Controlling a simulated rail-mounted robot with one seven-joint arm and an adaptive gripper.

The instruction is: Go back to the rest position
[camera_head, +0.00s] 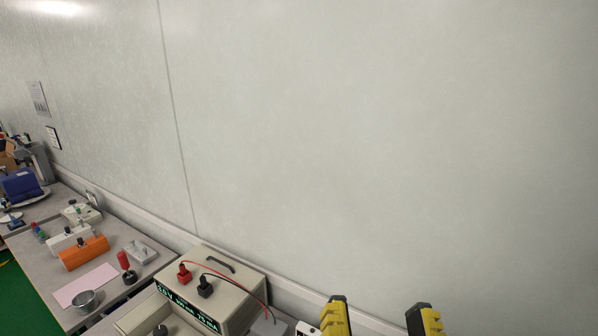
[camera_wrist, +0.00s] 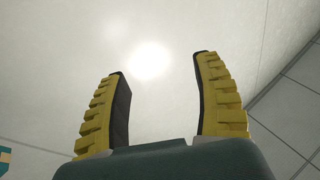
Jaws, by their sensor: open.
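My gripper (camera_head: 381,316) shows at the bottom right of the head view, with its two yellow and black fingers pointing up and apart. In the wrist view my gripper (camera_wrist: 158,68) is open, with nothing between the fingers. Behind the fingers is a pale surface with a bright glare spot. The lower part of the gripper and the arm are cut off by the head view's bottom edge.
A beige power supply (camera_head: 225,287) with red and black leads stands left of my gripper. Further left, a bench holds an orange device (camera_head: 83,252), a metal cup (camera_head: 85,300) and a pink sheet (camera_head: 88,285). A pale wall (camera_head: 380,140) fills the background.

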